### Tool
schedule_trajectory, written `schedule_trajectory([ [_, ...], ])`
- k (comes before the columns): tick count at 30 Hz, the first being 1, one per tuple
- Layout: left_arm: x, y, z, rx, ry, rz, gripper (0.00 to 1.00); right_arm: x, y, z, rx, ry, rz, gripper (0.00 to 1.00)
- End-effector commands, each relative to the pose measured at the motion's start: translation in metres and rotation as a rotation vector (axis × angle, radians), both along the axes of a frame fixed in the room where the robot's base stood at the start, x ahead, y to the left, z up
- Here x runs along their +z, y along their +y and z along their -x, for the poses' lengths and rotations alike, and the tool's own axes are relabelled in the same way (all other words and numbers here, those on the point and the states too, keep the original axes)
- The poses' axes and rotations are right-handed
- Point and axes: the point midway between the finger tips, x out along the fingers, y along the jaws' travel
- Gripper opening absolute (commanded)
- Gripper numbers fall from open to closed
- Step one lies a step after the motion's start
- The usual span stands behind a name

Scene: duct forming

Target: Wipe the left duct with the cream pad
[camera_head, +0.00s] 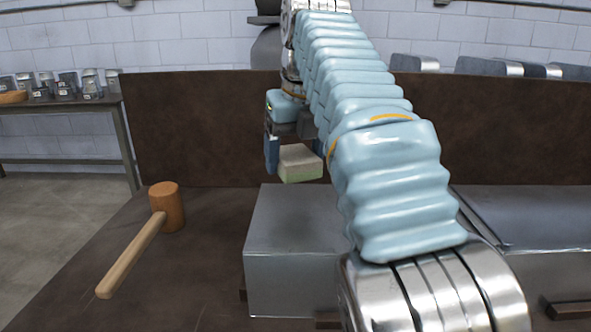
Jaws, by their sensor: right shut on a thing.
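The left duct (290,230) is a grey sheet-metal box on the brown bench, partly hidden behind my right arm. The cream pad (300,158) is a small block with a cream upper part and a greenish underside. My right gripper (297,150) is shut on the pad and holds it near the far edge of the left duct's top. I cannot tell from this view whether the pad touches the duct. My left gripper is not in view.
A wooden mallet (166,208) lies on the bench (75,265) to the left of the duct. Another metal duct (535,215) stands at the right. A brown back panel (190,130) rises behind. A side table (60,105) holds several small metal items.

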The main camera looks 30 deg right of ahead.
Motion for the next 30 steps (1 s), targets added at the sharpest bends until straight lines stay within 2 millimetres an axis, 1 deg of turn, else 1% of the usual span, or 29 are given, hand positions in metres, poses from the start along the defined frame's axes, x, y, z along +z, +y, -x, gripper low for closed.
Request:
schedule_trajectory([
  [3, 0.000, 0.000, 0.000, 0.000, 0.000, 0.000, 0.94, 0.005, 0.000, 0.000, -0.001, 0.000, 0.002, 0.38],
  [12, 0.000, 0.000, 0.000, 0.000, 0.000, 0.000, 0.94, 0.007, 0.000, 0.000, 0.000, 0.000, 0.001, 0.38],
  [19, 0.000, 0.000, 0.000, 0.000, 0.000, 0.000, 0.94, 0.028, -0.001, -0.001, -0.003, -0.001, 0.004, 0.38],
  [22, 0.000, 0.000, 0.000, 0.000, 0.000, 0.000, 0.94, 0.034, -0.001, 0.000, -0.002, 0.000, 0.002, 0.38],
  [30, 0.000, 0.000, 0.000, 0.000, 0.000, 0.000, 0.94, 0.035, 0.000, 0.000, 0.002, 0.001, 0.000, 0.38],
])
